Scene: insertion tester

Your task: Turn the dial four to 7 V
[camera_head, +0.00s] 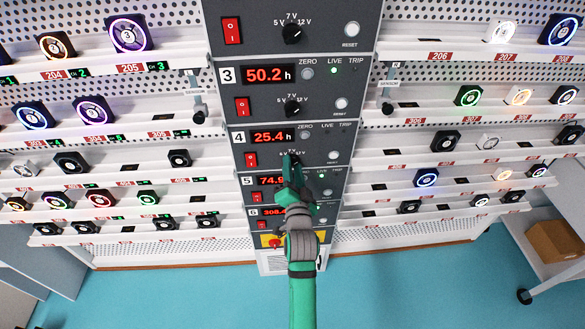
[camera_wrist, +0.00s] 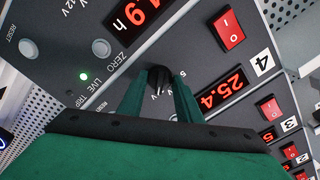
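Panel 4, with its 25.4 h display (camera_head: 272,137), is in the middle of the column in the head view. My gripper (camera_head: 291,162) is in front of that panel's dial and hides it there. In the wrist view the panel is upside down, with its display (camera_wrist: 222,90) on the right. Dial four (camera_wrist: 159,78), a black knob, lies between the two green fingertips of my gripper (camera_wrist: 160,84), one close on each side. Whether both fingers press on it is unclear. A pale pointer line on the knob points to the bottom of the wrist picture; the 7 V mark there is hidden.
Panel 4's red rocker switch (camera_wrist: 228,30) is near the dial. Panel 3's dial (camera_head: 292,105) is above and panel 5's display (camera_head: 270,180) below. Racks of fans (camera_head: 92,109) flank the column. A cart with a cardboard box (camera_head: 556,246) stands at right.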

